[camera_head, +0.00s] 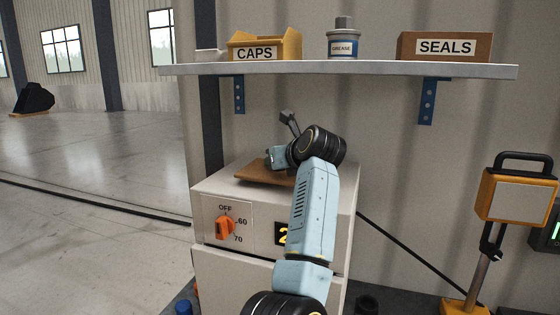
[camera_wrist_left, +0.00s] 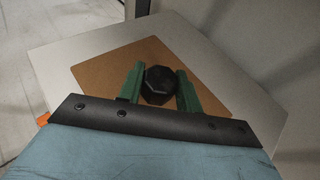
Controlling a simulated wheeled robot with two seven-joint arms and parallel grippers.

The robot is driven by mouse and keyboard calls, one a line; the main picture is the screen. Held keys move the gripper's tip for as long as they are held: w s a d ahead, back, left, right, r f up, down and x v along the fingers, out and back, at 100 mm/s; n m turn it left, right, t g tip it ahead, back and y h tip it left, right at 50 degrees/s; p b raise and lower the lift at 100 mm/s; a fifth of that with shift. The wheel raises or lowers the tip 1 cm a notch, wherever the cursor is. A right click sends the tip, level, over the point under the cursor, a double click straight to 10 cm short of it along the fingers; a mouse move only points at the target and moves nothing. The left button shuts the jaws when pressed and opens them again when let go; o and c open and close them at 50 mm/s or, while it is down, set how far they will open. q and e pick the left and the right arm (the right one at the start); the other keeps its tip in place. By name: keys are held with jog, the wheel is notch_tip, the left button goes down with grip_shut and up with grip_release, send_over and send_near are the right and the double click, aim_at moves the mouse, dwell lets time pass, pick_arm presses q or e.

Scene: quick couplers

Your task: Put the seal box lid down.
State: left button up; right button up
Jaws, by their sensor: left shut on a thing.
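The seal box lid is a flat brown square with a dark knob. In the left wrist view the lid (camera_wrist_left: 118,62) lies over the white cabinet top, and in the head view the lid (camera_head: 250,172) is level with that top. I cannot tell whether it touches the surface or hovers just above it. My left gripper (camera_wrist_left: 160,82) has its green fingers on either side of the knob, shut on it. In the head view my left arm hides part of the lid and the fingers. My right gripper is not in view.
The white cabinet (camera_head: 222,190) has an orange dial (camera_head: 225,227). Above it, a shelf (camera_head: 370,70) holds a CAPS bin (camera_head: 290,48), a grease can (camera_head: 343,45) and a brown SEALS box (camera_head: 408,47). A yellow-framed device (camera_head: 515,195) stands at the right.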

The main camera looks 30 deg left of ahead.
pick_arm(q)
jog(key=shift+w+f, duration=0.15)
jog(key=shift+f, duration=0.25)
jog(key=shift+f, duration=0.1)
jog(key=o, duration=1)
jog(key=shift+r, duration=0.2)
jog(key=b+v, duration=0.1)
jog(key=v, duration=1.1)
jog(key=shift+w+b, duration=0.1)
jog(key=shift+b, duration=0.2)
